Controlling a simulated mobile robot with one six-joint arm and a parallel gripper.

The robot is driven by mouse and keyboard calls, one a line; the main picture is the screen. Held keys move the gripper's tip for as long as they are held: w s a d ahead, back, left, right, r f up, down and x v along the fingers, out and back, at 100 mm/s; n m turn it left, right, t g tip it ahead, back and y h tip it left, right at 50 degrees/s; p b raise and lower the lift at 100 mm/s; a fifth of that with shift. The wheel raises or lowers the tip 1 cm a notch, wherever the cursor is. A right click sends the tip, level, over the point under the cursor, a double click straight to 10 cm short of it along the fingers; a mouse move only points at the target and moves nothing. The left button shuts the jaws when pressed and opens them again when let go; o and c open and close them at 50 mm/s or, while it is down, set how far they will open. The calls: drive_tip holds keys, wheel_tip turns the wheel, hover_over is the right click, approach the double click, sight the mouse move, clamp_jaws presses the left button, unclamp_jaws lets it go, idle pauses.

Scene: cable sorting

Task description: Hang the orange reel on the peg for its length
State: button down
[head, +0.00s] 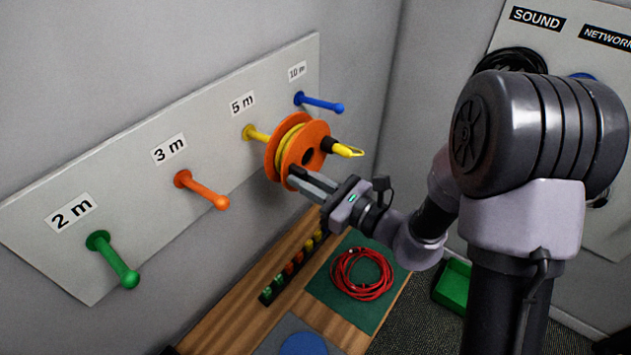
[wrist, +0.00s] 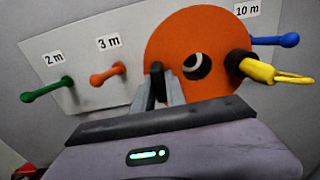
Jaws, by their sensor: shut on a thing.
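The orange reel (head: 318,135) is wound with yellow cable, and a black and yellow cable end (head: 346,150) sticks out of its near face. My gripper (head: 294,174) is shut on the lower rim of the reel and holds it upright off the table. The reel is in front of the yellow 5 m peg (head: 256,133), whose outer end is hidden behind it. In the wrist view the reel (wrist: 202,31) faces me above my gripper (wrist: 164,82). Its centre hole shows dark with a pale crescent; I cannot tell whether the peg is inside.
Green 2 m (head: 113,260), orange 3 m (head: 202,190) and blue 10 m (head: 319,102) pegs on the board (head: 150,220) are empty. Below, a red cable coil (head: 361,273) lies on a green mat (head: 335,303). A green bin (head: 453,287) stands right of the table.

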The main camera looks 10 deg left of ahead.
drive_tip(key=x, duration=0.3)
drive_tip(key=f+p+x, duration=0.1)
drive_tip(key=x, duration=0.3)
drive_tip(key=p+x, duration=0.1)
drive_tip(key=x, duration=0.2)
drive_tip(key=shift+w+a+f, duration=0.1)
drive_tip(key=shift+a+f, duration=0.05)
drive_tip(key=shift+a, duration=0.1)
drive_tip(key=shift+w+a+f, duration=0.25)
drive_tip(key=shift+a+f, duration=0.05)
drive_tip(key=c, duration=1.3)
unclamp_jaws()
drive_tip(key=b, duration=0.3)
approach(275, 171)
drive_tip(key=v, duration=0.4)
drive_tip(key=shift+d, duration=0.25)
